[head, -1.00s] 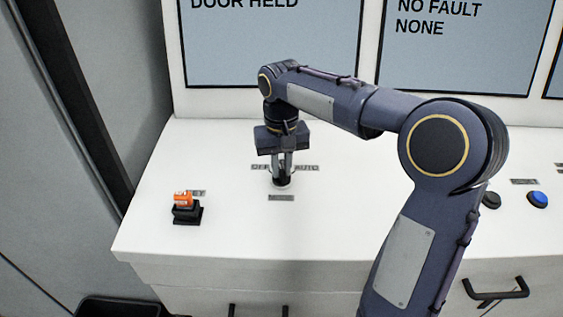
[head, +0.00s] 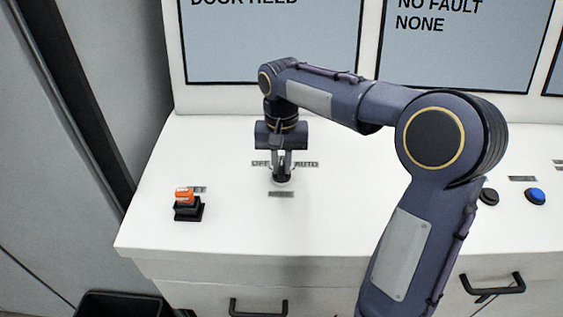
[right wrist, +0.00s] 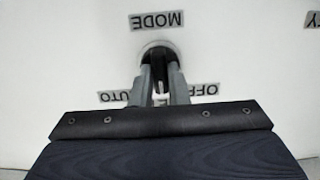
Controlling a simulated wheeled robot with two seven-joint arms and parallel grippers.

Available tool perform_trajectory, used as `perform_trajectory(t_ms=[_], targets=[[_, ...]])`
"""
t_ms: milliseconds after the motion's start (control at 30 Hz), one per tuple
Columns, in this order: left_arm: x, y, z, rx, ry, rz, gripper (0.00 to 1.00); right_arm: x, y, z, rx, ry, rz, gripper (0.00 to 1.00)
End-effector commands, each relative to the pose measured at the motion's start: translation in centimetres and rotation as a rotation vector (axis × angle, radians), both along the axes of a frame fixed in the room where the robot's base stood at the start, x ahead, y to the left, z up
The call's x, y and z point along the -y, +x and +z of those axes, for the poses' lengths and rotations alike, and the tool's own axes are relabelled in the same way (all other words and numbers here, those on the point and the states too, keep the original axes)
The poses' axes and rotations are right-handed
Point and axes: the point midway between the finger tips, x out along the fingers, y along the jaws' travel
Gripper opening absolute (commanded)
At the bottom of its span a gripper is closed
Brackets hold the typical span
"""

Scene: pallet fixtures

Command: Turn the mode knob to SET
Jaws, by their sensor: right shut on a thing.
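The mode knob (head: 282,177) is a small dark round knob on the white console top, with OFF and AUTO labels behind it and a label in front. In the right wrist view the knob (right wrist: 157,49) shows beside the MODE label (right wrist: 157,21), mostly hidden by the fingers. My right gripper (head: 281,172) points straight down over the knob, its fingers shut on it. The fingers also show in the right wrist view (right wrist: 160,75). The knob's pointer direction cannot be made out, and no SET label is readable. My left gripper is out of view.
An orange-topped switch on a black base (head: 187,205) stands at the left of the console (head: 228,222). A black button (head: 489,197) and a blue button (head: 535,196) are at the right. Display screens (head: 270,45) rise behind. Drawer handles (head: 258,306) are on the front.

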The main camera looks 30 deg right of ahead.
Motion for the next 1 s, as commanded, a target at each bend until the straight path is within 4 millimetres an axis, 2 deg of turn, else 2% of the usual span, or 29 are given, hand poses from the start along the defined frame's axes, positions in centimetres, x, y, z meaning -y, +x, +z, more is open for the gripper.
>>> perform_trajectory(t_ms=[33,167,500,567,900,1000], targets=[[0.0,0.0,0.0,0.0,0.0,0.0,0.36,0.1,0.1,0.1,0.006,-0.001,0.0,0.18],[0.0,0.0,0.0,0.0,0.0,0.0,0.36,0.0,0.1,0.1,0.004,0.0,0.0,0.35],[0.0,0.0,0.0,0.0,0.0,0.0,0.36,0.0,0.1,0.4,0.003,-0.001,0.001,0.36],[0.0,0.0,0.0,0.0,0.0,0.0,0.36,0.0,0.1,1.0,0.003,-0.001,0.001,0.36],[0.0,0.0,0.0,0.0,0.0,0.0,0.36,0.0,0.1,6.5,0.006,0.0,0.001,0.36],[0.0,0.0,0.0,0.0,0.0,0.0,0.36,0.0,0.1,7.4,0.005,-0.001,0.001,0.36]])
